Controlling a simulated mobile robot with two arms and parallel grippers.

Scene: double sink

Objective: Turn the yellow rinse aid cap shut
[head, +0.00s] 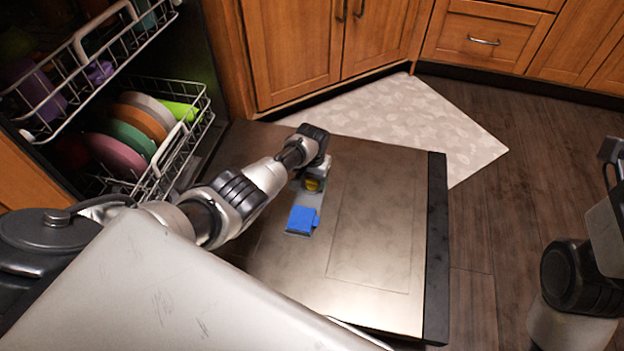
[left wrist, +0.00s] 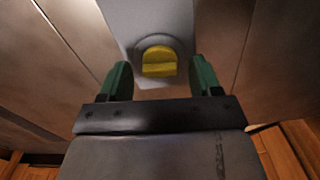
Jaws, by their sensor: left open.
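The yellow rinse aid cap (left wrist: 158,62) sits in a grey dispenser panel (left wrist: 128,20) on the inside of the lowered dishwasher door (head: 372,225). Its grip bar runs roughly level across it in the left wrist view. In the head view, the cap (head: 312,185) shows just under my left gripper (head: 312,172). In the left wrist view, my left gripper (left wrist: 160,80) is open, its two green-padded fingers on either side of the cap and apart from it. A blue detergent flap (head: 302,220) lies nearer on the same panel. My right gripper cannot be made out.
Dishwasher racks (head: 165,150) with coloured plates stand at the left. Wooden cabinets (head: 330,45) line the back. A pale mat (head: 420,120) lies on the dark floor (head: 490,230) beyond the door. Most of the door's surface is bare.

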